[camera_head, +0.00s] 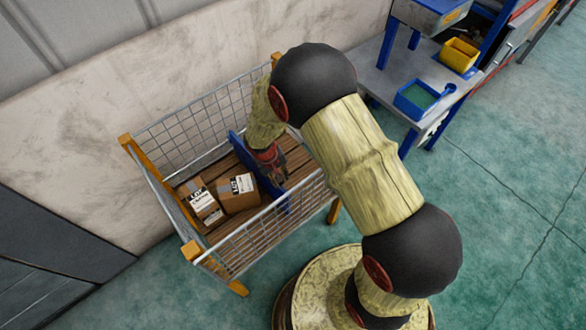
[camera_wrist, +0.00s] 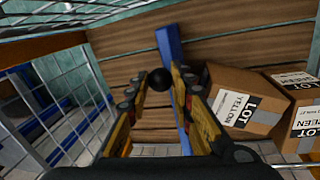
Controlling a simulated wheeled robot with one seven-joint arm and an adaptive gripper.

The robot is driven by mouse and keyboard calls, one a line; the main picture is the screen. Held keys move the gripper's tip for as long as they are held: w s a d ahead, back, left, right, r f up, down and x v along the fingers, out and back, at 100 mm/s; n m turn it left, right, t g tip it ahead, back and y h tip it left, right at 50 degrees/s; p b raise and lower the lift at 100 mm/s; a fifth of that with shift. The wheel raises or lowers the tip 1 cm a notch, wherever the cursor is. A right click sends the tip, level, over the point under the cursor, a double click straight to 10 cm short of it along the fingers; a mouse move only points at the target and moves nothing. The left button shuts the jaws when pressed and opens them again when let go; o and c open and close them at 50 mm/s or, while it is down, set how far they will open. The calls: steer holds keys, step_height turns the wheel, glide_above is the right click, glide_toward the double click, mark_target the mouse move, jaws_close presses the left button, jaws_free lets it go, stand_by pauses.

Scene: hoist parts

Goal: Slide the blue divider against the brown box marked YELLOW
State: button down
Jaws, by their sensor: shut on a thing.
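The blue divider (camera_head: 238,145) stands across the wire basket in the head view, partly hidden by my arm. In the wrist view the divider (camera_wrist: 168,45) runs between my fingers, with a round black knob (camera_wrist: 161,78) on it. My gripper (camera_head: 270,170) is shut on the divider at this knob; the fingers also show in the wrist view (camera_wrist: 163,88). The brown box marked YELLOW (camera_wrist: 248,112) lies right of the divider in the wrist view, close beside my right finger. In the head view this box (camera_head: 236,200) is left of the divider, with a gap between them.
The basket (camera_head: 165,135) has wire walls, orange posts and a wooden floor. A workbench (camera_head: 383,82) with blue and yellow bins stands to the right.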

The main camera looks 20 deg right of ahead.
steer(key=shift+s+a, duration=0.3)
steer(key=shift+a, duration=0.65)
steer(key=c, duration=1.8)
jaws_free()
steer(key=r, duration=0.4)
steer(key=a+r, duration=0.1)
steer(key=r, duration=0.3)
steer(key=a+r, duration=0.1)
steer(key=r, duration=0.2)
steer(key=shift+s+a+r, duration=0.1)
steer(key=shift+s+r, duration=0.1)
steer(key=shift+r, duration=0.2)
